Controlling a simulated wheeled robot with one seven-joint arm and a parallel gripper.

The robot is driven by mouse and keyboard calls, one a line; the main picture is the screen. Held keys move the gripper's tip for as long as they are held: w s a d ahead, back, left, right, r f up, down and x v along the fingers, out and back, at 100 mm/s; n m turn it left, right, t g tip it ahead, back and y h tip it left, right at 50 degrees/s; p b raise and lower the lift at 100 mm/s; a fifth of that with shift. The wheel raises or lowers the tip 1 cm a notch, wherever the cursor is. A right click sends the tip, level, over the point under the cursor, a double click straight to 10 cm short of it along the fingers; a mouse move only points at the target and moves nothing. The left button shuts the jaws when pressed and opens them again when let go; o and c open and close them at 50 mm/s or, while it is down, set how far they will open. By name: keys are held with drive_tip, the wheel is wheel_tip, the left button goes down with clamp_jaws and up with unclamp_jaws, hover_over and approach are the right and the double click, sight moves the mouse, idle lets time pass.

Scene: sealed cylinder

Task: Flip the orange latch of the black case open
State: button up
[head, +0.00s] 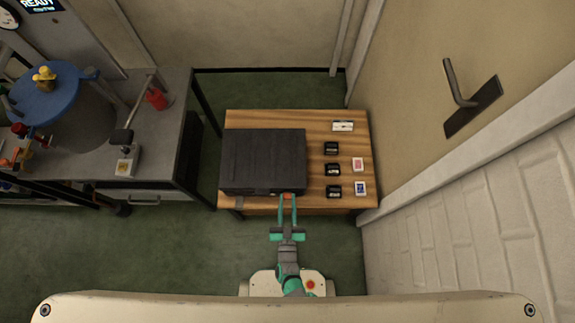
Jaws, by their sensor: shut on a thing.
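The black case (263,158) lies closed on the left part of a wooden table. Its orange latch (287,196) shows as a small patch on the front edge, right of the middle. My gripper (287,201) reaches up from below, with its two teal fingers on either side of the latch. The fingers are shut on the latch. The fingertips partly cover the latch, so its exact angle is too small to tell.
The wooden table (318,123) also holds several small black items (332,170) and cards (360,187) on the right. A grey workbench (164,168) stands at left. Green floor is free in front.

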drive_tip(key=shift+f, duration=0.1)
drive_tip(key=shift+s+d+f+t, duration=0.1)
drive_tip(key=shift+s+f+t, duration=0.2)
drive_tip(key=shift+t, duration=0.35)
drive_tip(key=shift+s+d+f+t, duration=0.15)
drive_tip(key=shift+f+t, duration=0.1)
drive_tip(key=shift+t, duration=0.4)
drive_tip(key=shift+s+d+f+t, duration=0.2)
drive_tip(key=shift+f+t, duration=0.2)
drive_tip(key=shift+t, duration=0.3)
drive_tip(key=shift+s+a+t, duration=0.2)
drive_tip(key=shift+s+t, duration=0.1)
drive_tip(key=shift+r, duration=0.15)
drive_tip(key=o, duration=1)
drive_tip(key=shift+o, duration=0.3)
drive_tip(key=shift+a, duration=0.15)
